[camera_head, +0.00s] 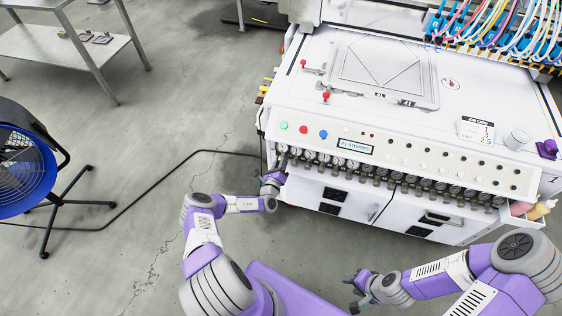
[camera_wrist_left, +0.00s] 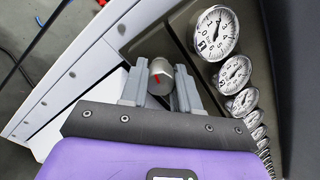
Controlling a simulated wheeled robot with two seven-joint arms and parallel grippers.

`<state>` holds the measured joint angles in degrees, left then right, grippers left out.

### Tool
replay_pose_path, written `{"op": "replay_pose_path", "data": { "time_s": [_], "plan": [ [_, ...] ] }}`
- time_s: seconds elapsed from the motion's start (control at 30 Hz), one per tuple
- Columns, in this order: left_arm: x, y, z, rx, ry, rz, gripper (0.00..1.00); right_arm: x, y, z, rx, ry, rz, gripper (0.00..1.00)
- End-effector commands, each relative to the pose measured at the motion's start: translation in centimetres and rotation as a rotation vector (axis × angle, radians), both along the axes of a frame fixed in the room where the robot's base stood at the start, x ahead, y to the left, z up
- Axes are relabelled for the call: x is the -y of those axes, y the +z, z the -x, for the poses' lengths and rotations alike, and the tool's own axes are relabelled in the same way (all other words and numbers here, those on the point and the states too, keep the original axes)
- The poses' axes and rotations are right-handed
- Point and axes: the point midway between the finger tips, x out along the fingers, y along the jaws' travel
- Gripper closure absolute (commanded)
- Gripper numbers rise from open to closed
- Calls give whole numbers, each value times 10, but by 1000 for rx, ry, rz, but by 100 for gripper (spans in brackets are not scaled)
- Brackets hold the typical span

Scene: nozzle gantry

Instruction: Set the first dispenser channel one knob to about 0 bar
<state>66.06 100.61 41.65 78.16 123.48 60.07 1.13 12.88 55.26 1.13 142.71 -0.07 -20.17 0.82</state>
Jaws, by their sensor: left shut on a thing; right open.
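The first channel knob (camera_wrist_left: 160,76) is a grey metal cylinder with a red mark, at the left end of the gauge row. My left gripper is shut on it, with a finger on each side (camera_wrist_left: 161,90) in the left wrist view. In the head view this gripper (camera_head: 281,166) is at the left end of the machine's front and hides the knob. The first round white gauge (camera_wrist_left: 215,33) is beside the knob; its dark needle is visible, but I cannot read it exactly. My right gripper (camera_head: 355,292) is open and empty, low in front of the machine.
A row of further gauges (camera_wrist_left: 235,75) and knobs (camera_head: 412,188) runs right along the front panel. Above it are coloured buttons (camera_head: 303,130) and a small display (camera_head: 355,146). A blue fan (camera_head: 22,165) stands at left. A black cable (camera_head: 150,205) crosses the floor.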

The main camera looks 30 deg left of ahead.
Motion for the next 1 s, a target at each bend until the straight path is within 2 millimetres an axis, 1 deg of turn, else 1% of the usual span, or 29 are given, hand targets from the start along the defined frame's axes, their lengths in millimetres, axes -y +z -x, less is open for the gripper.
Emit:
{"op": "replay_pose_path", "data": {
  "time_s": [0.7,1.0],
  "plan": [
    [1,-1,0,157,-1,662,100,0,-9,0,0,0,0,57],
    [1,-1,0,212,-1,890,100,0,-14,0,0,0,0,57]
  ]
}}
